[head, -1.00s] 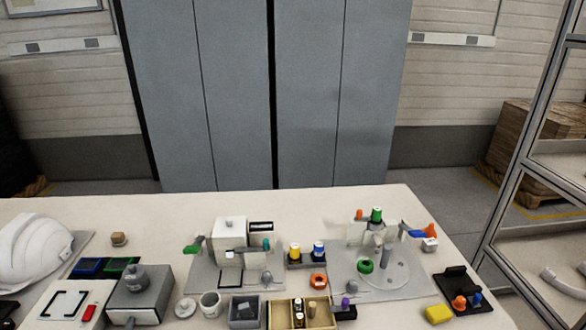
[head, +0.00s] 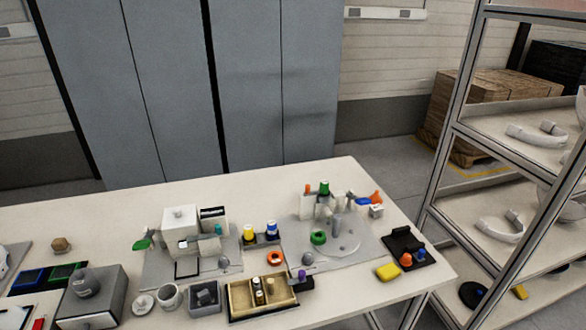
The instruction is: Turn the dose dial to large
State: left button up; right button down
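A white box-shaped machine (head: 181,224) stands on a grey plate on the table, left of the middle. It has a dark display panel (head: 212,212), a green lever (head: 141,244) on its left and a small teal part (head: 217,229) on its front right. A second station (head: 308,202) to the right has a green-capped part, an orange part and a blue lever (head: 358,198). I cannot tell which part is the dose dial, and no size marking is readable. Neither of my grippers shows in the head view.
A yellow block (head: 388,271) lies near the right edge. A metal-framed shelf (head: 455,115) stands right. The table's back strip is clear.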

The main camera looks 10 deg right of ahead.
aim_at(308, 259)
jog(key=k+z, duration=0.15)
jog(key=z, duration=0.25)
jog(key=k+z, duration=0.15)
jog(key=z, duration=0.2)
jog(key=k+z, duration=0.15)
jog(key=z, duration=0.25)
jog(key=k+l+z, duration=0.1)
jog(key=z, duration=0.25)
